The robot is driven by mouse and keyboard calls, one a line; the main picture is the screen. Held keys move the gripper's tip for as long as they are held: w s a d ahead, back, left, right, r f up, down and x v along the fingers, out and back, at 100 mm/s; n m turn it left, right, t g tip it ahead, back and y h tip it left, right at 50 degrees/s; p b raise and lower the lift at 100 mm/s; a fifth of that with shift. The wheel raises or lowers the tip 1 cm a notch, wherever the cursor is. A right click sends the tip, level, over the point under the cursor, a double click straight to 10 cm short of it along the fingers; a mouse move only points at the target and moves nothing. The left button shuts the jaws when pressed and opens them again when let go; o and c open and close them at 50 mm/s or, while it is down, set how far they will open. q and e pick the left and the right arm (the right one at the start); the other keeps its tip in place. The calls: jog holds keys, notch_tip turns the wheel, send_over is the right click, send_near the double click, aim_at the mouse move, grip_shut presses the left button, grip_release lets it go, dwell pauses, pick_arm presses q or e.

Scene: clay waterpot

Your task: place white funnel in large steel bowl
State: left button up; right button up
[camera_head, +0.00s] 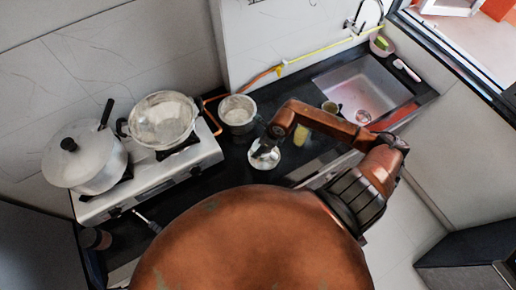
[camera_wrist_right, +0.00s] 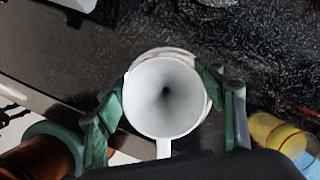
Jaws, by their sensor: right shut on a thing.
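The white funnel (camera_head: 264,160) is held in my right gripper (camera_head: 266,147) low over the dark counter, right of the stove. In the right wrist view the funnel (camera_wrist_right: 164,92) has its wide mouth facing the camera and its handle pointing down the picture. The green fingers of the right gripper (camera_wrist_right: 166,98) are shut on it from both sides. The large steel bowl (camera_head: 163,121) appears to be the wide metal vessel on the stove's right burner, left of the funnel and apart from it. My left gripper is not in view.
A lidded pot (camera_head: 88,160) stands on the left of the stove (camera_head: 150,177). A smaller steel pot (camera_head: 238,112) stands between the stove and my right gripper. A yellowish glass (camera_head: 302,135) and a sink (camera_head: 362,90) are to the right.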

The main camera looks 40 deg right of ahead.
jog(key=shift+w+f, duration=0.2)
jog(key=shift+f, duration=0.05)
notch_tip(320, 180, down, 3)
jog(key=shift+w+p, duration=0.15)
jog(key=shift+p, duration=0.5)
jog(key=shift+f, duration=0.25)
jog(key=o, duration=0.9)
jog(key=shift+o, duration=0.2)
